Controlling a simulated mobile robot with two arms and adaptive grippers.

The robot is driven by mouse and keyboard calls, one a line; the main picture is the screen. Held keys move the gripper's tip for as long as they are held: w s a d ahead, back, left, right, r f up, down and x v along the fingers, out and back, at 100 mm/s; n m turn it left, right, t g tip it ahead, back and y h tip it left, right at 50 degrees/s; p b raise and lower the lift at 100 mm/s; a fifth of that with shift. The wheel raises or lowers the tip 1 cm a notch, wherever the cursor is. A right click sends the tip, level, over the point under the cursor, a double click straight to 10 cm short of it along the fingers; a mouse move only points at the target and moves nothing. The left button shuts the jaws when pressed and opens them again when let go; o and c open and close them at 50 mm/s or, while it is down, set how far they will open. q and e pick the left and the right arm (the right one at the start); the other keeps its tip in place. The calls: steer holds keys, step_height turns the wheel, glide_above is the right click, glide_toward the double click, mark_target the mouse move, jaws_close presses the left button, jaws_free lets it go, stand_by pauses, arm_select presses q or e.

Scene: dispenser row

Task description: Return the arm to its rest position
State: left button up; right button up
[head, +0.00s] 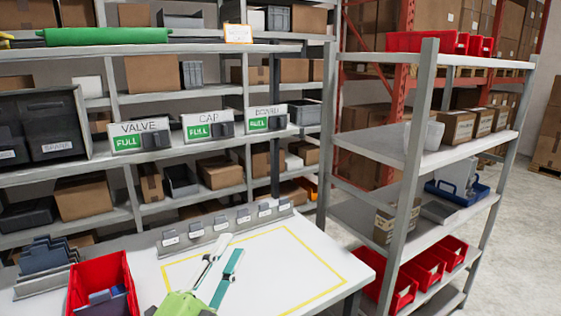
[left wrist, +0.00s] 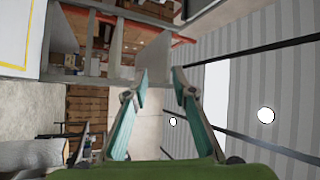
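My left gripper (head: 231,246) shows at the bottom of the head view, a green body with teal and pale fingers. In the picture it lies in front of the white table (head: 318,262) and its yellow outline. Its height above the top is hard to tell. In the left wrist view its two fingers (left wrist: 160,74) stand apart with nothing between them, so it is open and empty. The table's edge shows at the upper left of that view. My right gripper is in neither view.
A red bin (head: 99,272) and grey upright dividers (head: 46,255) stand at the table's left. Small labelled holders line its back. Dispensers marked FULL, VALVE (head: 140,135) and CAP (head: 208,127) among them, sit behind. A metal shelf rack (head: 412,160) stands close at the right.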

arm_select(q)
steer(key=s+a+f+n+g+y, duration=0.4)
steer(key=a+f+n, duration=0.15)
steer(key=f, duration=0.45)
steer(key=s+a+f+n+g+y, duration=0.4)
steer(key=f+n, duration=0.3)
steer(key=f, duration=0.4)
steer(key=s+f+n+g, duration=0.2)
steer(key=s+f+g, duration=0.2)
steer(key=s+f, duration=0.45)
steer(key=s+f+n+g, duration=0.2)
steer(key=s+f+g, duration=0.3)
steer(key=s, duration=0.7)
step_height(320, 180, down, 27)
steer(key=s+g, duration=0.1)
steer(key=s, duration=0.2)
steer(key=s+a+f, duration=0.2)
steer(key=s+f, duration=0.6)
steer(key=s+a+f+g, duration=0.1)
steer(key=s+f, duration=0.7)
steer(key=shift+s+a+m, duration=0.35)
steer(key=shift+s+m, duration=0.05)
steer(key=shift+m, duration=0.05)
